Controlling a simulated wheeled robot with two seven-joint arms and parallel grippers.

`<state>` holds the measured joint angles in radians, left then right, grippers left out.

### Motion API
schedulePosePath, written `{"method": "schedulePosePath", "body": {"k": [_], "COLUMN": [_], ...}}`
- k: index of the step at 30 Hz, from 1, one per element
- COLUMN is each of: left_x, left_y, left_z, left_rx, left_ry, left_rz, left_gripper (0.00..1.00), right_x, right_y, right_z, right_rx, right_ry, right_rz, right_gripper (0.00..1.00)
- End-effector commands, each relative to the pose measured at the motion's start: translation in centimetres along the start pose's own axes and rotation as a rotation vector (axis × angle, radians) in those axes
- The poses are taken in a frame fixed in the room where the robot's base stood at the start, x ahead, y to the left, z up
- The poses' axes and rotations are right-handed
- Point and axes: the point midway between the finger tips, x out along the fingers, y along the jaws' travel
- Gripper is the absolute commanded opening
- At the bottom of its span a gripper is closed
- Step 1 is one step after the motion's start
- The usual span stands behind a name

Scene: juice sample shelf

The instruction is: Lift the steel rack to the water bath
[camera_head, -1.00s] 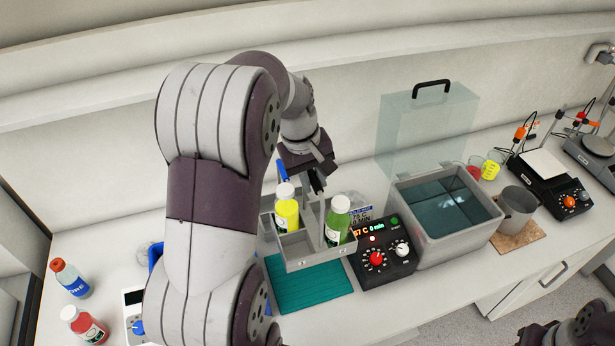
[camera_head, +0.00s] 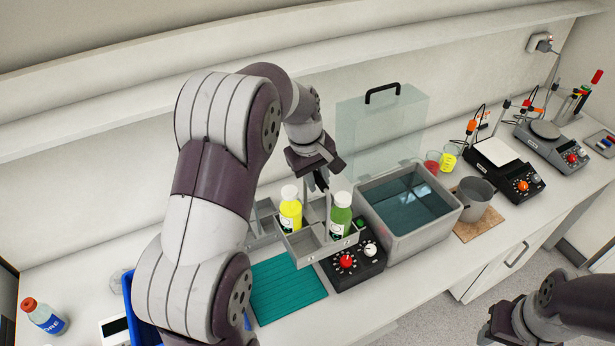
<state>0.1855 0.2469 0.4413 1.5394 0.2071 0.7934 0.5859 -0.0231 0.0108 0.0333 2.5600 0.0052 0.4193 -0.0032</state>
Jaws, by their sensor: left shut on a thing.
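The steel rack (camera_head: 302,247) is a grey divided tray with a yellow bottle (camera_head: 290,212) and a green bottle (camera_head: 340,216) standing in it, both white-capped. My left gripper (camera_head: 321,188) is shut on the rack's upright handle between the bottles. The rack hangs above the counter, over the teal mat and the front of the control box. The water bath (camera_head: 408,238) is a grey open tank of bluish water, just right of the rack. My right arm shows at the bottom right; its gripper (camera_head: 490,338) is cut by the frame edge.
A control box with red and white knobs (camera_head: 352,268) stands against the bath's left side. A clear lid with a black handle (camera_head: 380,130) stands upright behind the bath. A steel beaker (camera_head: 474,198) stands right of it. The teal mat (camera_head: 288,290) is bare.

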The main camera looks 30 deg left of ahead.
Motion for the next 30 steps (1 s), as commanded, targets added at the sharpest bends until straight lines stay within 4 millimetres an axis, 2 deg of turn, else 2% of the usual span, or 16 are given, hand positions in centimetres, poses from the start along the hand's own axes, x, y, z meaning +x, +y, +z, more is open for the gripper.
{"method": "schedulePosePath", "body": {"k": [11,25,30], "left_x": [-0.2,0.7,1.1], "left_y": [0.7,5.5,7.3], "left_z": [-0.1,-0.2,-0.3], "left_rx": [0.001,0.002,0.001], "left_ry": [0.003,0.002,0.003], "left_rz": [0.002,0.002,0.004], "left_gripper": [0.00,0.00,0.00], "right_x": [-0.4,-2.6,-2.6], "right_y": [0.0,0.0,0.0], "right_z": [0.0,-0.3,-0.3], "right_rx": [0.000,0.000,0.000], "right_ry": [0.000,0.000,0.000], "right_rz": [0.000,0.000,0.000], "right_gripper": [0.43,0.43,0.43]}}
